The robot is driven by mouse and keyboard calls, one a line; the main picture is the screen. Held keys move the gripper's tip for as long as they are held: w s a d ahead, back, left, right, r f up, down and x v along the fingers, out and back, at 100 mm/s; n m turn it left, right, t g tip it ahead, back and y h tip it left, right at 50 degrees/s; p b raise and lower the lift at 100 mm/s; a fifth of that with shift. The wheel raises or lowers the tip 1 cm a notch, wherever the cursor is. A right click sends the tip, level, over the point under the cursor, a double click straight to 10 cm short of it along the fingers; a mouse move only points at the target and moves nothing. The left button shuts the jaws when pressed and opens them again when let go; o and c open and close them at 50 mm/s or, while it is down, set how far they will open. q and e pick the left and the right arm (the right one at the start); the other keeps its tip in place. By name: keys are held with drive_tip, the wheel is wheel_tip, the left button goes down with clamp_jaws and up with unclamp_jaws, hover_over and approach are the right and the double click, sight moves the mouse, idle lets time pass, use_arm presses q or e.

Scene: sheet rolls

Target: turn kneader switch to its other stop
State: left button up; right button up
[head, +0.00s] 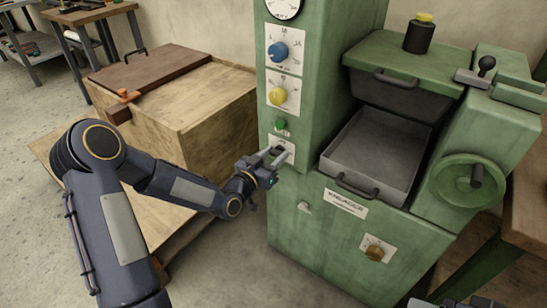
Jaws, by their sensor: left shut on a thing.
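The green kneader machine (297,230) stands at centre right, with a label plate (346,203) on its front. The switch (278,150) is a small dark piece on a pale plate low on the machine's column, under a green button (280,125). My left gripper (276,155) reaches it from the left and is shut on the switch, with one pale finger on either side. The fingers hide much of the switch, so I cannot tell which stop it is at. A dark part at the bottom right edge may be my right gripper (462,303); its fingers are not clear.
Above the switch are a yellow knob (278,96), a blue knob (278,51) and a gauge (284,6). A grey tray (372,150) and a handwheel (468,182) are to the right. A wooden crate (215,115) stands close behind my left arm.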

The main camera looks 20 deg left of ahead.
use_arm(q)
drive_tip(key=n+b, duration=0.2)
drive_tip(key=n, duration=0.1)
drive_tip(key=shift+f, duration=0.15)
drive_tip(key=n+b, duration=0.1)
drive_tip(key=n, duration=0.4)
drive_tip(key=shift+a, duration=0.1)
drive_tip(key=n, duration=0.3)
drive_tip(key=shift+n+b, duration=0.3)
drive_tip(key=shift+b, duration=0.1)
drive_tip(key=shift+w+f+n, duration=0.1)
drive_tip(key=shift+n, duration=2.2)
drive_tip(key=o, duration=1)
drive_tip(key=shift+p+v, duration=0.75)
drive_tip(key=shift+v, duration=3.2)
